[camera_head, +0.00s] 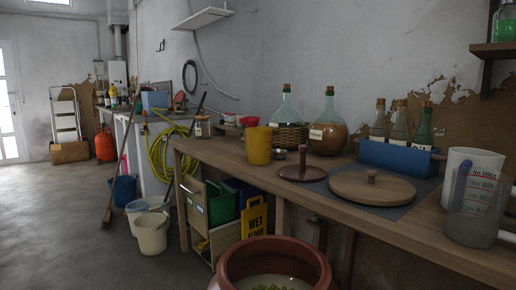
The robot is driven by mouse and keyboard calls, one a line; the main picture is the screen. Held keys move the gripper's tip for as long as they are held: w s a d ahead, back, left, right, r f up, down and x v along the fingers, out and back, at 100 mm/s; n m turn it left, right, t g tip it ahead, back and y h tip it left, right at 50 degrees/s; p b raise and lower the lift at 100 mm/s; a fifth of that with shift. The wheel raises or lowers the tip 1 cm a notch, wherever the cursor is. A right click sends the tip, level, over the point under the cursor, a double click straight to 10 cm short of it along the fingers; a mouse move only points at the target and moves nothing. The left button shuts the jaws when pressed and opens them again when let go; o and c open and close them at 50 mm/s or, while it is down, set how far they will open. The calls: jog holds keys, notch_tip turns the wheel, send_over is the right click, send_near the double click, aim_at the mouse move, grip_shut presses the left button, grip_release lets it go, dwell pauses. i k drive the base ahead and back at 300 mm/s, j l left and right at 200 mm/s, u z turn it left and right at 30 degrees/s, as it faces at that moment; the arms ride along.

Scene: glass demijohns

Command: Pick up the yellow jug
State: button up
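A yellow jug (258,146) stands upright on the wooden workbench (218,148), close to its front edge. It looks like a plain yellow cylinder, and no handle can be made out from here. A glass demijohn in a wicker base (289,134) stands behind it to the right. A small metal bowl (279,154) sits just right of the jug. My gripper is not in this view.
A demijohn with brown liquid (328,138), a brown lid (303,174), a round wooden board (371,187) and a blue bottle crate (398,159) stand to the right. A terracotta pot (270,246) stands before the bench. The floor at left (60,215) is mostly clear.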

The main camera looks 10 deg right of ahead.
aim_at(258, 141)
jog(key=u, duration=1.25)
jog(key=i+j+u, duration=0.6)
jog(key=i+u, duration=0.3)
jog(key=i+l+z, duration=0.3)
jog(key=i+z, duration=0.15)
jog(key=i+l+z, duration=0.1)
jog(key=i+z, duration=0.35)
jog(key=i+j+z, duration=0.1)
jog(key=i+z, duration=0.35)
jog(key=i, duration=0.2)
jog(key=i+j+z, duration=0.25)
jog(key=i+z, duration=0.15)
jog(key=i+l+z, duration=0.1)
jog(key=i+z, duration=0.2)
jog(key=i, duration=0.25)
jog(key=i+z, duration=0.35)
jog(key=i, duration=0.2)
jog(key=i+j+z, duration=0.15)
jog(key=i+z, duration=0.15)
jog(key=i, duration=0.25)
jog(key=i+j+z, duration=0.35)
jog(key=i, duration=0.2)
jog(key=z, duration=2.55)
jog(key=j, duration=0.1)
